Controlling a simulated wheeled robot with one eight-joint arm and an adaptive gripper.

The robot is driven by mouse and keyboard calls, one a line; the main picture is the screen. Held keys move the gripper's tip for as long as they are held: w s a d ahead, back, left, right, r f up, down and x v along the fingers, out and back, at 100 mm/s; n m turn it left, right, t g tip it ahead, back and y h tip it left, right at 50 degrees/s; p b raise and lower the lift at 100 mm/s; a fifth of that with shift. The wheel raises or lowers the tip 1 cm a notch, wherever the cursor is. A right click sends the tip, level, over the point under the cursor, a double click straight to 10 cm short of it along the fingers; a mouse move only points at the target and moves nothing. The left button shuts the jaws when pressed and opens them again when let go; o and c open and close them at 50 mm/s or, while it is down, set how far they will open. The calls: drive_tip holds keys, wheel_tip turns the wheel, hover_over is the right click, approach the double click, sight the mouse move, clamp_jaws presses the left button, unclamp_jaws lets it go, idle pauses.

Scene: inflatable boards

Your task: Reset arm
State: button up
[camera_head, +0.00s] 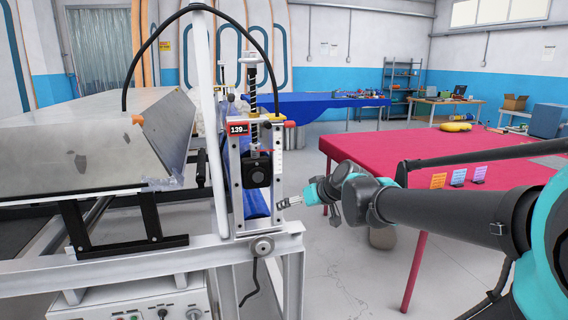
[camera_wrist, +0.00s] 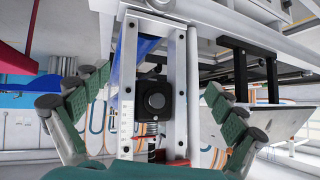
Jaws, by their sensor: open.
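My gripper (camera_head: 290,202) is at the end of my arm, which reaches in from the right in the head view. Its fingertips are close to the right side of a metal machine frame (camera_head: 238,198). In the wrist view my gripper (camera_wrist: 156,80) is open, with its green-padded fingers spread wide to either side and nothing between them. Beyond the fingers stands the machine frame (camera_wrist: 125,95) with a black motor-like block (camera_wrist: 153,99) in its middle. I cannot tell whether any finger touches the frame.
A white machine with a metal table (camera_head: 70,150) fills the left. A red table (camera_head: 450,150) stands on the right, under my arm, with small coloured cards (camera_head: 459,177). A blue-covered table (camera_head: 310,106) is further back. Grey floor (camera_head: 345,270) is open between machine and red table.

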drive_tip(key=s+d+f+m+g+h, duration=0.2)
drive_tip(key=s+d+f+h, duration=0.1)
drive_tip(key=s+d+f, duration=0.4)
drive_tip(key=s+d+f+m+g+h, duration=0.2)
drive_tip(key=s+d+f, duration=0.6)
drive_tip(key=f, duration=0.6)
drive_tip(key=shift+s+d+m+h, duration=0.25)
drive_tip(key=shift+s+m+h, duration=0.45)
drive_tip(key=shift+s, duration=0.45)
